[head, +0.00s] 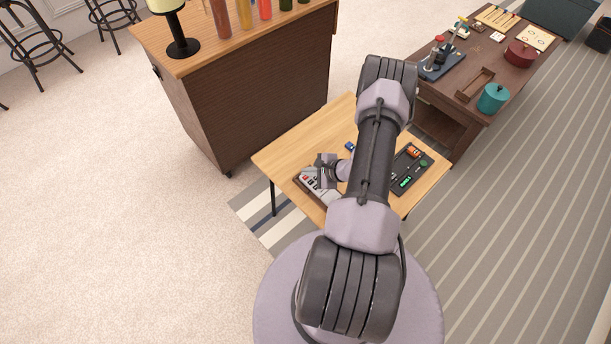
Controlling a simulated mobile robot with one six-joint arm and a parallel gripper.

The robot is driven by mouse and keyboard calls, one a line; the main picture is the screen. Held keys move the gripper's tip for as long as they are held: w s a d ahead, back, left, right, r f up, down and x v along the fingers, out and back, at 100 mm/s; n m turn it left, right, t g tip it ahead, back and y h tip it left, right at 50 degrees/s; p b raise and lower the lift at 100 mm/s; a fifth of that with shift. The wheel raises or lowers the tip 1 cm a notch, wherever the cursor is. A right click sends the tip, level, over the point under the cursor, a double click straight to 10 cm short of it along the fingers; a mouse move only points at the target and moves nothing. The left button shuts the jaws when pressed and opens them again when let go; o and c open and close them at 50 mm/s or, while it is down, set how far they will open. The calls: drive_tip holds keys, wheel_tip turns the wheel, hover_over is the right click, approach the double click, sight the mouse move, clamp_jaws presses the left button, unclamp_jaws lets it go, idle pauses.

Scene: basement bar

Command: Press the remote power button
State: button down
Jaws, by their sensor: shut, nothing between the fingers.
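A light grey device with dark and red buttons (309,181), which looks like the remote, lies at the near left edge of the small wooden table (285,150). My gripper (319,171) is shut and empty, right at or just above this device's far part. It hides some of the device. I cannot tell whether the fingertips touch it, and the power button cannot be made out at this size.
A black tray-like panel (424,175) with green and orange parts lies on the table's right side, partly behind my arm. A small blue item (349,146) lies near the middle. A wooden bar counter (245,100) stands behind; a dark cluttered table (470,92) stands right.

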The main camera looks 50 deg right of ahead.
sight(308, 179)
drive_tip(key=shift+r+p, duration=1.6)
drive_tip(key=shift+r, duration=0.95)
drive_tip(key=shift+f, duration=0.1)
